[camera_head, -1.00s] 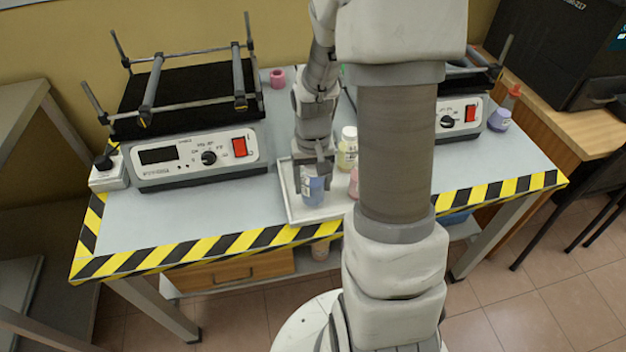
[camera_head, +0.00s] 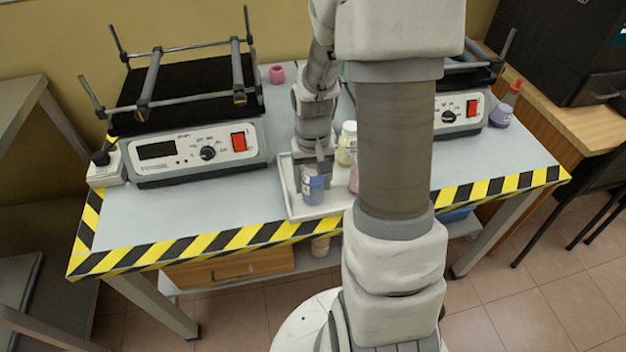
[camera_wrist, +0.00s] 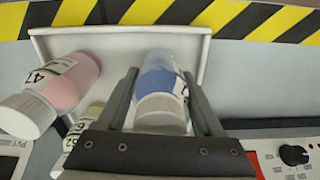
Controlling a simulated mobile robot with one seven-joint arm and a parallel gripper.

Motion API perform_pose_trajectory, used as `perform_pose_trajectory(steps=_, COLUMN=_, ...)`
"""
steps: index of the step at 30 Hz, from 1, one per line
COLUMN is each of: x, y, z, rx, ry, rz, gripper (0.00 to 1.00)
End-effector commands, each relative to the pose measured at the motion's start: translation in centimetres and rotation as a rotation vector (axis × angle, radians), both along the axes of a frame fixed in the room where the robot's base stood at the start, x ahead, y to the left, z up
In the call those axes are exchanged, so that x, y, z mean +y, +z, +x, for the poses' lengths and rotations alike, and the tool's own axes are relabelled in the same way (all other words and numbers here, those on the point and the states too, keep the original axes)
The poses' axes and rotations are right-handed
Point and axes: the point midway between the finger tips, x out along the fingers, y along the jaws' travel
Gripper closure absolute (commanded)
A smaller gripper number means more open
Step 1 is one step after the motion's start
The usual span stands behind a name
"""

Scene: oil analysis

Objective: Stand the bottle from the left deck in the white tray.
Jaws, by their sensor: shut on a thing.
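The blue bottle (camera_head: 313,190) with a white cap and label is in the white tray (camera_head: 292,203), at its left front part, and looks upright. My gripper (camera_head: 320,165) comes down from above and is shut on it. In the wrist view, the fingers (camera_wrist: 165,98) lie on either side of the blue bottle (camera_wrist: 158,82) near its cap. Whether its base touches the tray floor cannot be told. The left deck (camera_head: 185,92) is a black shaker platform with bars and holds no bottle.
A pink bottle (camera_wrist: 70,78) and a yellow-green bottle (camera_head: 347,145) stand close beside the blue one. The left shaker's control box (camera_head: 200,152) is left of the tray. My arm hides part of the table. A purple bottle (camera_head: 500,115) is far right.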

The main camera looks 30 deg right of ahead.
Motion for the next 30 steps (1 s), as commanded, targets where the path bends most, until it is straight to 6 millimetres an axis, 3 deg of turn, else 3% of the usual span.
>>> perform_pose_trajectory(steps=3, x=0.0, y=-0.3, z=0.0, rx=0.0, ry=0.0, rz=0.0, gripper=0.99)
perform_pose_trajectory(steps=4, x=0.0, y=-0.3, z=0.0, rx=0.0, ry=0.0, rz=0.0, gripper=0.3)
perform_pose_trajectory(steps=9, x=0.0, y=-0.2, z=0.0, rx=0.0, ry=0.0, rz=0.0, gripper=0.0)
perform_pose_trajectory(steps=16, x=0.0, y=-0.2, z=0.0, rx=0.0, ry=0.0, rz=0.0, gripper=0.0)
perform_pose_trajectory(steps=20, x=0.0, y=0.8, z=0.0, rx=-0.002, ry=0.0, rz=-0.001, gripper=0.0)
perform_pose_trajectory(steps=30, x=-0.1, y=8.4, z=0.1, rx=-0.006, ry=0.0, rz=-0.002, gripper=0.0)
